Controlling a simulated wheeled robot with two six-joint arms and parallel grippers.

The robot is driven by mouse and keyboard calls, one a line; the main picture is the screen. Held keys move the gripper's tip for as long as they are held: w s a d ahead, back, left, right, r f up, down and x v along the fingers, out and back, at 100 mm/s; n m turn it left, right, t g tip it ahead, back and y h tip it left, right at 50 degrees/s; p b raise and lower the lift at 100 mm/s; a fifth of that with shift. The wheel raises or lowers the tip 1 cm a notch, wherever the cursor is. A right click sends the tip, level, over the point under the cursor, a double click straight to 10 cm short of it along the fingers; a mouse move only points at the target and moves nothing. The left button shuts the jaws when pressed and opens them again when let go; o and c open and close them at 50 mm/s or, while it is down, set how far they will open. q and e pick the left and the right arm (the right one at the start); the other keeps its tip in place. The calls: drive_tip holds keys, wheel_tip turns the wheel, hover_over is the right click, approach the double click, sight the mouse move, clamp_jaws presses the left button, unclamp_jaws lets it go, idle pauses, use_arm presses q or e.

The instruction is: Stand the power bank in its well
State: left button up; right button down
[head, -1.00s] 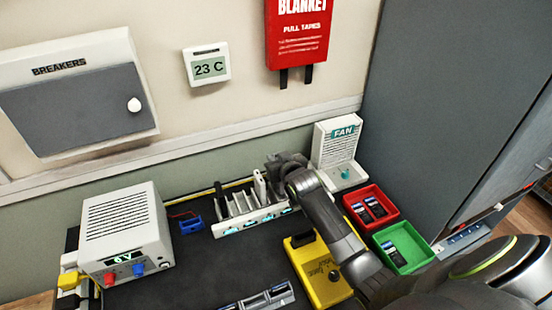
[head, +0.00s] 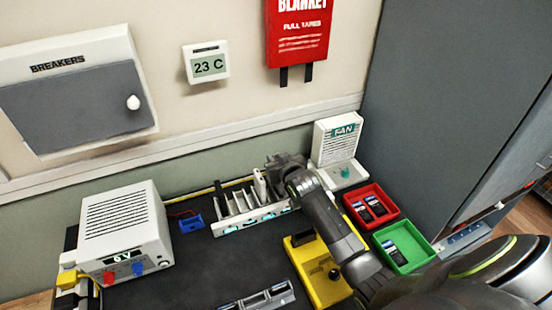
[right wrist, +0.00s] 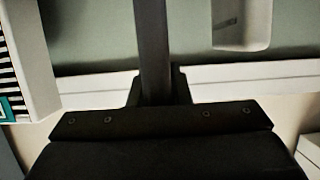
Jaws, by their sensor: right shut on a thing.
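A white slotted rack (head: 232,226) with upright dividers and teal marks along its front stands on the dark bench. My right gripper (head: 271,163) is at the rack's right end, shut on a narrow thing that I take for the power bank. In the right wrist view a dark upright bar (right wrist: 152,45) runs edge-on in the middle; I cannot tell whether it is a finger or the held thing. A white upright slab (head: 259,184) stands in the rack just left of the gripper, and shows in the right wrist view (right wrist: 242,22) apart from the bar. The held thing's lower end is hidden.
A white fan unit (head: 336,150) stands close right of the gripper. A red bin (head: 389,220) and a green bin (head: 424,262) hold dark phones. A power supply (head: 122,232) stands left.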

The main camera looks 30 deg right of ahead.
drive_tip(key=shift+f+b, duration=1)
drive_tip(key=shift+f, duration=0.65)
drive_tip(key=shift+f, duration=0.2)
drive_tip(key=c, duration=1.3)
unclamp_jaws()
drive_tip(key=b+v, duration=0.1)
drive_tip(key=v, duration=1.6)
drive_tip(key=shift+s, duration=0.2)
